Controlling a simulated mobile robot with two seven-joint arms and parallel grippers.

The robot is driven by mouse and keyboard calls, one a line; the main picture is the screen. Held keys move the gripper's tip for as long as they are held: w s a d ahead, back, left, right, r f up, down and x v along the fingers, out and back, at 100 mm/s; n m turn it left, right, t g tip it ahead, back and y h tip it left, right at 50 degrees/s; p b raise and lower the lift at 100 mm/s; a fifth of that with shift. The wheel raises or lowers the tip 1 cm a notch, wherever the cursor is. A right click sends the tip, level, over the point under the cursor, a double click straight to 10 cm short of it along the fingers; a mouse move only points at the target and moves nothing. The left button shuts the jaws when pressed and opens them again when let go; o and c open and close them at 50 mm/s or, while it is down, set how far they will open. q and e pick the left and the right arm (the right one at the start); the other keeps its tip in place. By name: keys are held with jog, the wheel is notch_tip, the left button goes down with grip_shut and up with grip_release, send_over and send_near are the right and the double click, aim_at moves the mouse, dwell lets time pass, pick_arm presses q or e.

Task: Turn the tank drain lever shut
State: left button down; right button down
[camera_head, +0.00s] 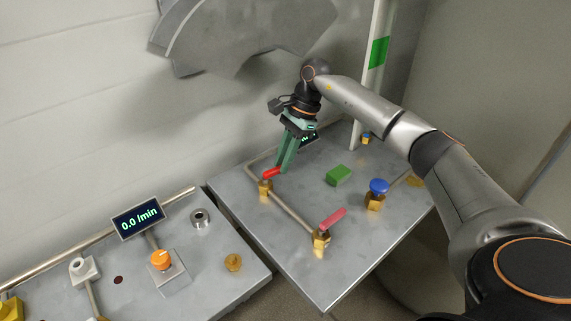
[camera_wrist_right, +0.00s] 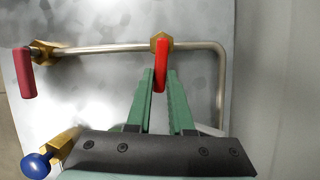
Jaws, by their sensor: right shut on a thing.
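A bright red lever (camera_head: 271,174) sits on a brass valve (camera_head: 265,187) in a thin metal pipe on the right bench. In the right wrist view the red lever (camera_wrist_right: 161,62) points across the pipe (camera_wrist_right: 105,48). My right gripper (camera_head: 280,167) has green fingers and is shut on this lever, with one finger on each side of it in the wrist view. A second, darker pink-red lever (camera_head: 332,219) stands on another brass valve (camera_head: 321,239) nearer the bench's front corner. No label shows which lever is the tank drain. My left gripper is out of view.
A lower left bench holds a display reading 0.0 l/min (camera_head: 138,218) and an orange knob (camera_head: 160,259). A white post (camera_head: 372,70) rises behind.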

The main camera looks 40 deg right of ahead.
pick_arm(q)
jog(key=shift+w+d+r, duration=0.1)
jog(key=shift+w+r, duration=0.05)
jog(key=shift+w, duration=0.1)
pick_arm(e)
jog(key=shift+w+n+g, duration=0.3)
jog(key=shift+w+n, duration=0.05)
jog(key=shift+n, duration=0.35)
jog(key=c, duration=0.8)
grip_release()
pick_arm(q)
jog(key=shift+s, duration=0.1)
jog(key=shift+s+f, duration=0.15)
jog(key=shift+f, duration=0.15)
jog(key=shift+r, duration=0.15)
pick_arm(e)
jog(key=shift+s, duration=0.1)
